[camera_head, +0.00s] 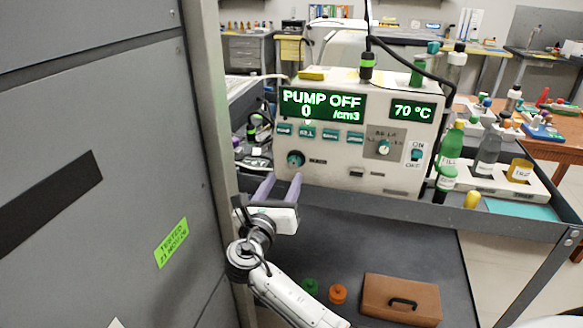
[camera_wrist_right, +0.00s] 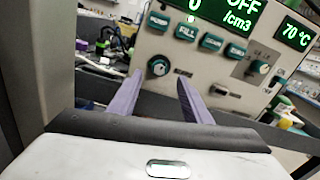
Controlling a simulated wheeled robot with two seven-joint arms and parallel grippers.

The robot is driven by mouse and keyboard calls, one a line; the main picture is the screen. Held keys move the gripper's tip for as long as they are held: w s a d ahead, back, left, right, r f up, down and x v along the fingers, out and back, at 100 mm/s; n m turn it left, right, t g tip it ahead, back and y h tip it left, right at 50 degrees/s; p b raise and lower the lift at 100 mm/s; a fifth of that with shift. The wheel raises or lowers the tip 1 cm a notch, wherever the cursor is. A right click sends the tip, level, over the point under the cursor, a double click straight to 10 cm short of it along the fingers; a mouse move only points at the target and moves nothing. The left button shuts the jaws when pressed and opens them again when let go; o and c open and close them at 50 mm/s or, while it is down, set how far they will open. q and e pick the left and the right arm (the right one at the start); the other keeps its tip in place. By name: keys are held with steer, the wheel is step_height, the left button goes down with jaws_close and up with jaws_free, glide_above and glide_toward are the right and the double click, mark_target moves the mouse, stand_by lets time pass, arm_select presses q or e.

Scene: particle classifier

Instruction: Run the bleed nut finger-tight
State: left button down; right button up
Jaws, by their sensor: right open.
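The particle classifier (camera_head: 360,125) is a beige box with green displays reading "PUMP OFF 0 /cm3" and "70 °C". My right gripper (camera_head: 282,182) is open and empty, with purple fingers pointing at the panel just below and in front of the knob. In the wrist view the knob appears above the gap between the fingertips (camera_wrist_right: 160,82), apart from them. My left gripper is not in view.
A tall grey cabinet (camera_head: 110,230) stands close at the left of my right arm. Bottles (camera_head: 487,152) stand in a rack right of the classifier. A brown case (camera_head: 400,299), an orange cap (camera_head: 338,293) and a green one (camera_head: 310,286) lie on the lower dark shelf.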

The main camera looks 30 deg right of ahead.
mark_target(293, 164)
steer(key=x, duration=0.8)
steer(key=shift+c, duration=0.4)
steer(key=shift+a, duration=0.1)
steer(key=c, duration=0.9)
steer(key=shift+c, duration=0.2)
steer(key=shift+m+b, duration=0.3)
